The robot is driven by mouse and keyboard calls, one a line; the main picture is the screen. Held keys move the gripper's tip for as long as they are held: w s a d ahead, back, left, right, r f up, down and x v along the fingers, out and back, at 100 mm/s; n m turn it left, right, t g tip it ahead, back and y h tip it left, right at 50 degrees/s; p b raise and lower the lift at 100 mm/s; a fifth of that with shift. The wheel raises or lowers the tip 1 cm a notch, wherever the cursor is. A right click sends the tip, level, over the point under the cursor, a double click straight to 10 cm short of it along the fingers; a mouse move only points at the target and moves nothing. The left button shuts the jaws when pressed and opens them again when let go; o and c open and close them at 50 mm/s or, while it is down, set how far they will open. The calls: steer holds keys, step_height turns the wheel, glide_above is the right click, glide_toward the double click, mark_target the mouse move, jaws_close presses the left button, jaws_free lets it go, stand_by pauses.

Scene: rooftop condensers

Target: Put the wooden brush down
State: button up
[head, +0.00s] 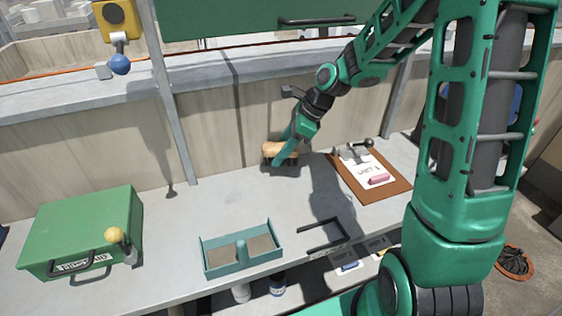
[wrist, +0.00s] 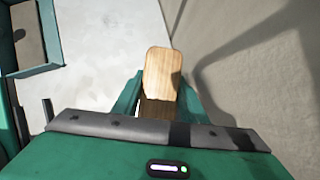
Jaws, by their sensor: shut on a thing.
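The wooden brush (head: 281,149) is in my gripper (head: 283,152), near the back of the grey bench by the concrete wall. Its top is light wood and its dark underside faces down. In the wrist view the pale wooden back of the brush (wrist: 162,72) shows between the two green fingers of my gripper (wrist: 160,98). The gripper is shut on it. I cannot tell whether the bristles touch the bench top or hang just above it.
The grey bench (head: 190,215) is bare left of the brush. A teal divided tray (head: 205,258) stands at the front, also in the wrist view (wrist: 57,38). A green case (head: 85,225) is at left. A clipboard (head: 400,186) with paper and a pink block (head: 379,180) lies right.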

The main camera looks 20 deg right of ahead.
steer(key=shift+f, duration=1.95)
steer(key=shift+f, duration=0.1)
steer(key=o, duration=1.3)
steer(key=v, duration=1.2)
steer(key=s+d+n+h, duration=0.1)
steer(key=s+d+n, duration=0.3)
steer(key=s, duration=0.5)
steer(key=s+d+r+n+g+h, duration=0.1)
steer(key=s+d+n, duration=0.3)
steer(key=s, duration=0.6)
steer(key=s+d+n+g+h, duration=0.1)
steer(key=s+d+n+h, duration=0.2)
steer(key=s+n, duration=0.5)
steer(key=shift+s+d+r, duration=0.15)
steer(key=shift+s+d, duration=0.5)
steer(key=shift+s, duration=0.45)
